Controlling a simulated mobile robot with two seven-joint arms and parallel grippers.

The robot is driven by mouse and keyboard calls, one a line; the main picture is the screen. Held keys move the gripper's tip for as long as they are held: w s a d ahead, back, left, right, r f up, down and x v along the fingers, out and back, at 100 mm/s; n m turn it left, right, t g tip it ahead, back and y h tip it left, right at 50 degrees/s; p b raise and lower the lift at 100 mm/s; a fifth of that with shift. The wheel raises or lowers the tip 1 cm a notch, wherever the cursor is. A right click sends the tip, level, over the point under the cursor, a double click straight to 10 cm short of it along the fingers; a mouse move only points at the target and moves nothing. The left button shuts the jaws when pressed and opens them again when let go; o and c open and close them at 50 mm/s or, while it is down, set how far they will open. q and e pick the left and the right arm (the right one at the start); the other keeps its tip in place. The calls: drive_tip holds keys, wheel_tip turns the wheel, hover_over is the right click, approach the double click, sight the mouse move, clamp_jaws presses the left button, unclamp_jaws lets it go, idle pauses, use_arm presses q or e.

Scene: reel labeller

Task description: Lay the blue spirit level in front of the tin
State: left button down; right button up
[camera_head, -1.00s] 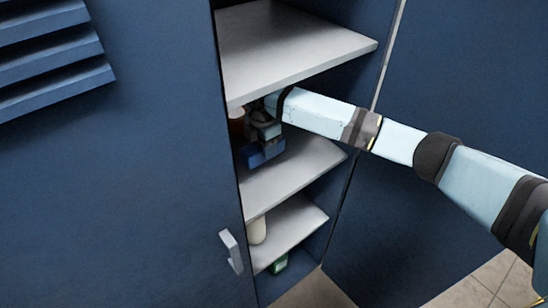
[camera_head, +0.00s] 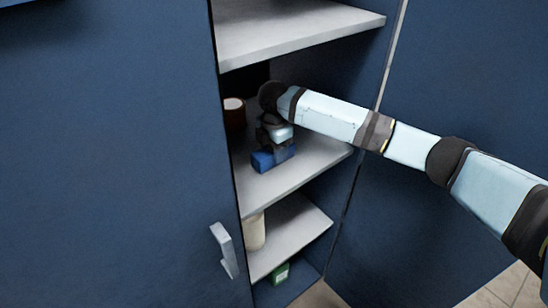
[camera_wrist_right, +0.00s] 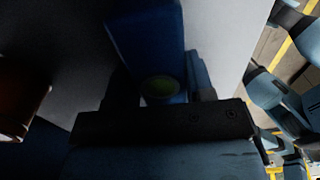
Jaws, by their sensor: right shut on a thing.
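The blue spirit level (camera_head: 262,161) is in my right gripper (camera_head: 275,148), low over the middle shelf of the cabinet. I cannot tell whether it touches the shelf. In the right wrist view the level (camera_wrist_right: 150,38) lies between the fingers of the shut gripper (camera_wrist_right: 163,92), with its green vial showing. The tin (camera_head: 234,118), reddish brown with a pale top, stands upright on the same shelf, behind and left of the level and apart from it. The tin (camera_wrist_right: 22,95) also shows dark at the left of the wrist view. My left gripper is out of view.
The middle shelf (camera_head: 305,160) has bare room right of the level. The upper shelf (camera_head: 300,35) is close above my arm. A cream container (camera_head: 254,232) and a green item (camera_head: 281,272) stand lower down. The blue door with handle (camera_head: 226,250) is at left.

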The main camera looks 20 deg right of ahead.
drive_tip(key=shift+r, duration=0.1)
drive_tip(key=shift+s, duration=0.1)
drive_tip(key=o, duration=1.1)
drive_tip(key=shift+c, duration=0.2)
